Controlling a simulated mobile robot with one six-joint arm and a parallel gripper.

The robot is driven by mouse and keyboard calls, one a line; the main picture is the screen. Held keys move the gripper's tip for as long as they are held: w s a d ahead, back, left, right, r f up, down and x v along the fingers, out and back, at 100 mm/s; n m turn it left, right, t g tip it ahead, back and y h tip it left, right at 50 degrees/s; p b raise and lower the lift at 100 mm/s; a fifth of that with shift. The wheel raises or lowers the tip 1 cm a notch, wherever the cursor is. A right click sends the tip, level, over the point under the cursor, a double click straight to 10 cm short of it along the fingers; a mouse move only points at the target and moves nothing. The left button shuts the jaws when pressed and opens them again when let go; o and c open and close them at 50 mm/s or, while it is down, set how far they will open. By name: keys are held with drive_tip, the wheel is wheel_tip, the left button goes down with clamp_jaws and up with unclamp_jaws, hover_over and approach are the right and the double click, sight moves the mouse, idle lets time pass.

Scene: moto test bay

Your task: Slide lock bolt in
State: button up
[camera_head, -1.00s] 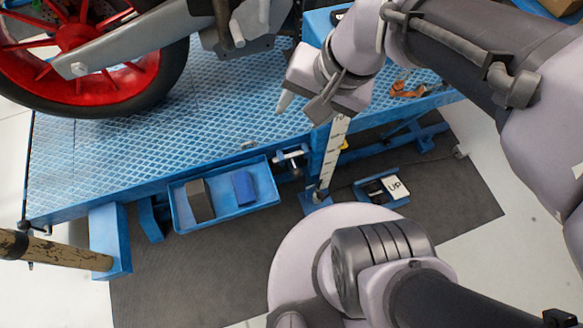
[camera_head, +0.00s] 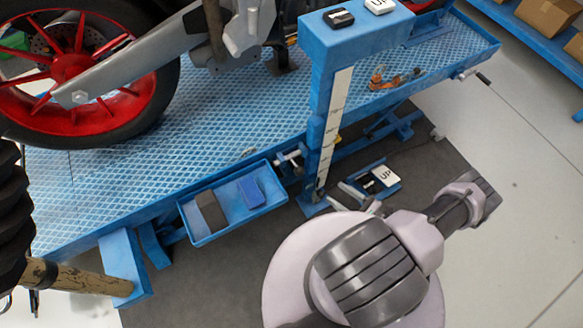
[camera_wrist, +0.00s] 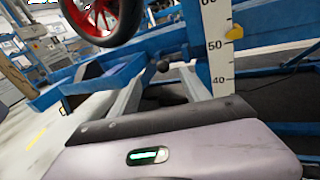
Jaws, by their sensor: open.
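The lock bolt (camera_head: 291,160) is a small metal part in a bracket on the lift's side, between the blue tray and the upright post. In the wrist view, a dark round knob (camera_wrist: 163,66), which looks like the bolt's end, shows beyond and between my fingertips. My gripper (camera_wrist: 160,82) is open and empty, with its two grey fingers apart and short of the knob. In the head view, my arm mostly hides the gripper, and only grey finger parts show by the post's foot. I cannot tell how far in the bolt sits.
A blue tray (camera_head: 207,238) with a dark block and a blue block hangs left of the bolt. A blue post with a white scale (camera_head: 335,120) stands just right of it. An UP pedal (camera_head: 382,177) lies on the floor. The red-wheeled motorcycle (camera_head: 75,70) stands on the lift.

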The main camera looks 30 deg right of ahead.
sight(299, 171)
drive_tip(key=a+f+m+t+h, duration=0.2)
drive_tip(key=a+f+m+h, duration=0.1)
drive_tip(key=f, duration=0.1)
drive_tip(key=x, duration=0.7)
drive_tip(key=b+x, duration=0.1)
drive_tip(key=x, duration=0.7)
drive_tip(key=shift+w+a+f, duration=0.1)
drive_tip(key=shift+w+a, duration=0.15)
drive_tip(key=shift+a, duration=0.05)
drive_tip(key=shift+w+a, duration=0.1)
drive_tip(key=shift+w, duration=0.3)
clamp_jaws()
